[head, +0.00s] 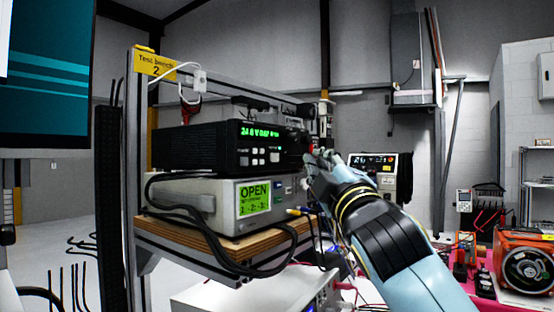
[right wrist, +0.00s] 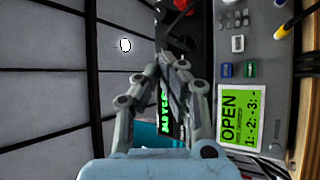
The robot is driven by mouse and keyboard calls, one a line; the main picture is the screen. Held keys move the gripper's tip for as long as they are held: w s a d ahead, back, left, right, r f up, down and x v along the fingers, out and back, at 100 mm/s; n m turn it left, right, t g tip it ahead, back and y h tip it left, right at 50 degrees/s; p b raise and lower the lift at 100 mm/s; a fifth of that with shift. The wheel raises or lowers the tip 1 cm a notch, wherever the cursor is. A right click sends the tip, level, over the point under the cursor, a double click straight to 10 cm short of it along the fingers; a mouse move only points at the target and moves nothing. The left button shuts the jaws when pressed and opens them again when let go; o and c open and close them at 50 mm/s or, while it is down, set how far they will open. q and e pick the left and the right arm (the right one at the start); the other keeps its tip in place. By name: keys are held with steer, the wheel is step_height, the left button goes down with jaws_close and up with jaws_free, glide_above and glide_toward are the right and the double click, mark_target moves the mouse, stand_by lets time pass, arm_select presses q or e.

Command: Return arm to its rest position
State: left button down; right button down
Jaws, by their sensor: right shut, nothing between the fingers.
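My right arm reaches in from the lower right in the head view. Its gripper (head: 316,162) is at the right end of the black power supply (head: 215,142), which has a green lit readout. In the right wrist view the gripper's fingertips (right wrist: 172,62) are together with nothing held. The black unit shows behind the fingers there; I cannot tell whether they touch it. My left gripper is out of view.
A grey tester (head: 222,205) reading OPEN sits under the black unit on a wooden shelf (head: 210,245). Black cables hang across its front. A white box (head: 265,290) stands below. An orange machine (head: 525,262) is at the far right.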

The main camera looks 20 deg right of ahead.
steer(key=shift+s+d, duration=0.2)
steer(key=shift+s, duration=0.1)
steer(key=shift+f, duration=0.1)
